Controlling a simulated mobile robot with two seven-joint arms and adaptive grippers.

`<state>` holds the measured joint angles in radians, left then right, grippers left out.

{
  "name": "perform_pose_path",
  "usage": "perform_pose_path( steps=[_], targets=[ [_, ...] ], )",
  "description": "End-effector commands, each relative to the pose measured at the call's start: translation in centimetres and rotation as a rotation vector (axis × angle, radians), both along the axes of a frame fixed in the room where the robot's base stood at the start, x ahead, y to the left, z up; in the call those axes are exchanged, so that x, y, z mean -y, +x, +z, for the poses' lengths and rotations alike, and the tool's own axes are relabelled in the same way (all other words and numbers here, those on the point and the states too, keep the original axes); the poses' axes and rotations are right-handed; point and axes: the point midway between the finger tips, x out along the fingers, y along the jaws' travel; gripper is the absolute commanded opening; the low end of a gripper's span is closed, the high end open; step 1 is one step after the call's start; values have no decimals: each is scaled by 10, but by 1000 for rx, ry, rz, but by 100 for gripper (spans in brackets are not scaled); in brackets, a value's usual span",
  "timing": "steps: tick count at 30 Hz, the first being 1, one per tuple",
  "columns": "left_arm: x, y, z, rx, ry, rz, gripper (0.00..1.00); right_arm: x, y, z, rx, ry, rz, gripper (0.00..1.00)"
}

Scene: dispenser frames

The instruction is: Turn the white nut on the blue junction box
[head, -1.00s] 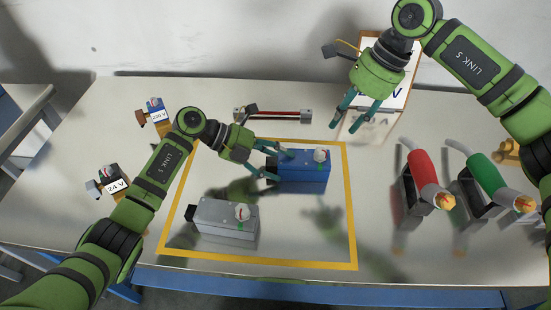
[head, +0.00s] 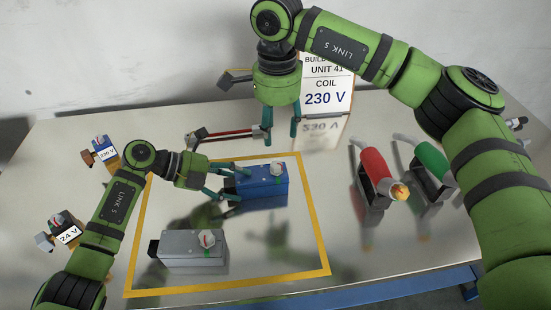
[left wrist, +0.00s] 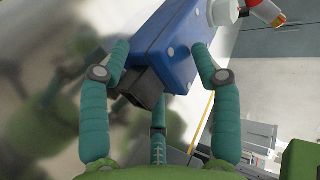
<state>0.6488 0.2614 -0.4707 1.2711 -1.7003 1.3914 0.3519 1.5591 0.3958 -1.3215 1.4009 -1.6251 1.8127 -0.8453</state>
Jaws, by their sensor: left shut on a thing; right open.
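The blue junction box (head: 266,187) lies inside the yellow outline on the table. The white nut (head: 277,169) sits on its top near the right end, with green and red marks. My left gripper (head: 238,180) is shut on the left end of the box, one finger along each long side. The left wrist view shows the blue box (left wrist: 163,48) between the fingers, a black block at its near end, and the nut (left wrist: 222,12) at the top edge. My right gripper (head: 281,130) is open and empty, pointing down behind the box and apart from the nut.
A grey box (head: 192,250) with a similar nut stands in front, inside the yellow outline (head: 316,215). A red tool (head: 373,172) and a green tool (head: 432,160) stand right. A 230 V sign (head: 326,85) stands behind. A 24 V part (head: 67,232) and 230 V part (head: 104,150) lie left.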

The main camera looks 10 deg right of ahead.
Motion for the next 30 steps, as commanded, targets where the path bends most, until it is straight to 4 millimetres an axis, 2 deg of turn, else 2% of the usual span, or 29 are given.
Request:
perform_pose_path(
  steps=[1,12,18,27,28,29,30],
  targets=[
    [-2,-4,-9,-16,15,-4,22,1,-1,-12,-5,-1,-1,50],
    [-2,-4,-9,-17,15,-5,22,1,-1,-82,-3,1,-1,50],
    [-2,-4,-9,-17,15,-5,22,0,0,-98,-2,3,-1,50],
    [-2,-4,-9,-16,15,-4,22,1,0,-101,-1,2,-1,50],
    [-2,-4,-9,-16,15,-4,22,1,0,-101,-1,2,-1,46],
    [-2,-4,-9,-16,15,-4,22,1,0,-101,-1,2,-1,34],
    [-2,-4,-9,-16,15,-4,22,1,0,-101,-1,2,-1,18]
  ],
)
